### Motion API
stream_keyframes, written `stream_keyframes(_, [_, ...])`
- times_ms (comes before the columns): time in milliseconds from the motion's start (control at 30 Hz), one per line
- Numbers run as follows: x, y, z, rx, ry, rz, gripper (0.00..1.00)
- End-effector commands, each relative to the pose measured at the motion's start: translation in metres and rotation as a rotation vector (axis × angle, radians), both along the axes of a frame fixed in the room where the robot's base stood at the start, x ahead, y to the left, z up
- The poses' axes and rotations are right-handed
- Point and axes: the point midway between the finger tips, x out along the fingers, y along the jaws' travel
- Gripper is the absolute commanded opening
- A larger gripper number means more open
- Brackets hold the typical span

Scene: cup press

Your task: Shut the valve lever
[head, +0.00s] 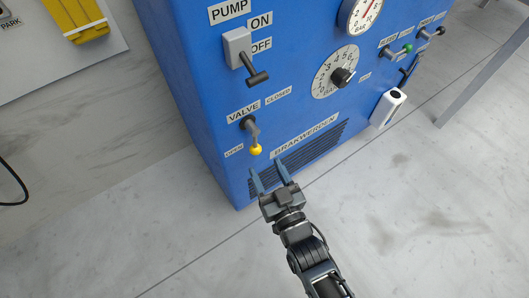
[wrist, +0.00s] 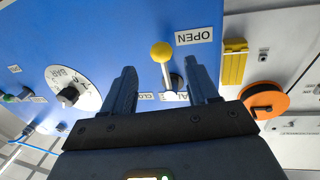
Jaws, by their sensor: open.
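The valve lever (head: 252,135) is a short grey handle with a yellow ball knob (head: 256,150) on the blue cabinet front. It points down from its pivot, with the knob beside the OPEN label (head: 234,151). The CLOSED label (head: 278,93) is up and right of the pivot. My gripper (head: 268,169) is open and empty, just below the knob in the head view. In the wrist view the knob (wrist: 161,52) and grey stem (wrist: 166,74) appear between the two spread fingers (wrist: 162,68). I see no clear contact. The lever's base is partly hidden there.
The pump switch lever (head: 258,76) sits above the valve. A dial (head: 325,85) and a gauge (head: 366,8) are up and right. A slotted vent (head: 325,150) lies low on the cabinet (head: 200,100). A white box (head: 388,108) is on the right. The floor in front looks clear.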

Motion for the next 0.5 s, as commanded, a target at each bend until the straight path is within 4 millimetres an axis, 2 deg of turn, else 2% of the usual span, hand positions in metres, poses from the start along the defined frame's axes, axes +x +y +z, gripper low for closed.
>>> stream_keyframes(33, [0.009,0.003,-0.001,0.001,-0.002,-0.001,0.59])
stream_keyframes(200, [0.032,0.013,-0.001,0.001,0.0,-0.001,0.59])
stream_keyframes(500, [0.046,0.019,-0.001,0.001,0.001,0.0,0.59])
